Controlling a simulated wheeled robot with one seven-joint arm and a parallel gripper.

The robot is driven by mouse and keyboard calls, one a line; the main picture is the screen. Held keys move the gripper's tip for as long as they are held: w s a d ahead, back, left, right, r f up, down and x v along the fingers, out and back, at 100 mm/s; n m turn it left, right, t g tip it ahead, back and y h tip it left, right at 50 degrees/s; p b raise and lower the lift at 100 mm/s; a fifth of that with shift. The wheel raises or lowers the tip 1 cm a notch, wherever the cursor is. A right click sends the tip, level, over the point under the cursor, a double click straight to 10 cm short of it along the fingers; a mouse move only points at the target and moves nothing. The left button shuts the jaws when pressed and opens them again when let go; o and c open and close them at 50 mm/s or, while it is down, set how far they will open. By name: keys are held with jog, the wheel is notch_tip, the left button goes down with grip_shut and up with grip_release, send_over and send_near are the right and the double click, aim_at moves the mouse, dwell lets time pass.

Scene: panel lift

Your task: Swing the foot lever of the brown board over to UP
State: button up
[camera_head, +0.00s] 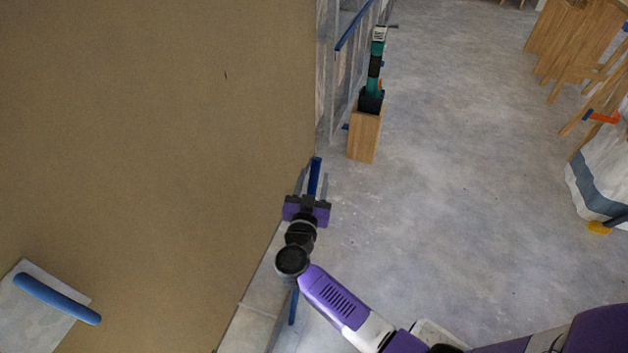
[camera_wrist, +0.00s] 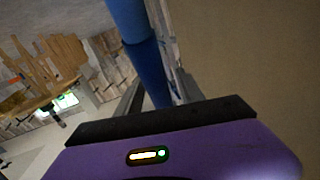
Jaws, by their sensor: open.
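The brown board (camera_head: 150,130) fills the left of the head view and the right side of the wrist view (camera_wrist: 245,60). A blue bar (camera_head: 315,172), which looks like the foot lever, stands out by the board's right edge near the floor. My gripper (camera_head: 308,200) is open beside that edge, with the blue bar just beyond it. In the wrist view a blue bar (camera_wrist: 140,45) runs down close to my gripper (camera_wrist: 160,115). I cannot tell whether it lies between the jaws or touches them. No UP mark is readable.
A wooden block (camera_head: 364,135) with a dark and green tool on it stands beyond my gripper. Another blue bar (camera_head: 293,306) shows below my arm. A blue handle (camera_head: 57,298) sits at lower left. Wooden furniture (camera_head: 580,45) stands at upper right. The middle floor is clear.

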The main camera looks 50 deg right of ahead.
jog(key=shift+w+d, duration=0.25)
jog(key=shift+d, duration=0.25)
grip_shut()
dwell(1.2)
